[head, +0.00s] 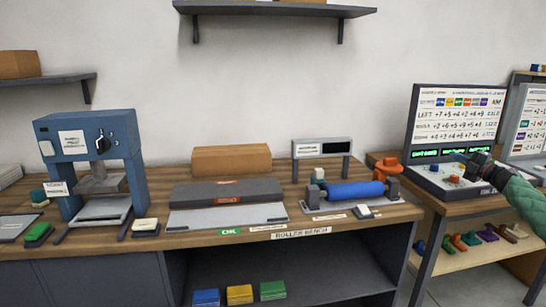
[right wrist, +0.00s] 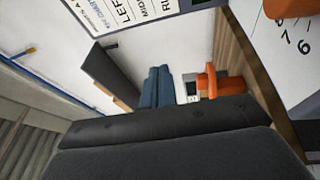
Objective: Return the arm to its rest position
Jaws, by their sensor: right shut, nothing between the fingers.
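My right arm, in a green sleeve, comes in from the right edge of the head view. Its dark gripper (head: 477,165) is shut and empty. It is in front of the console (head: 445,182) with a sloped face and an orange knob, below the upright display board (head: 455,110). I cannot tell whether it touches the console. In the right wrist view, the dark gripper body fills the lower part, and a white panel (right wrist: 285,65) with numerals and an orange part shows at the upper right. My left gripper is not in view.
The roller bench (head: 300,232) holds a blue press (head: 88,155), a grey block (head: 227,192) and a blue roller (head: 345,193). Coloured blocks (head: 240,294) lie on its lower shelf. An orange flanged piece (head: 388,166) stands left of the console. A second board (head: 528,120) is at far right.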

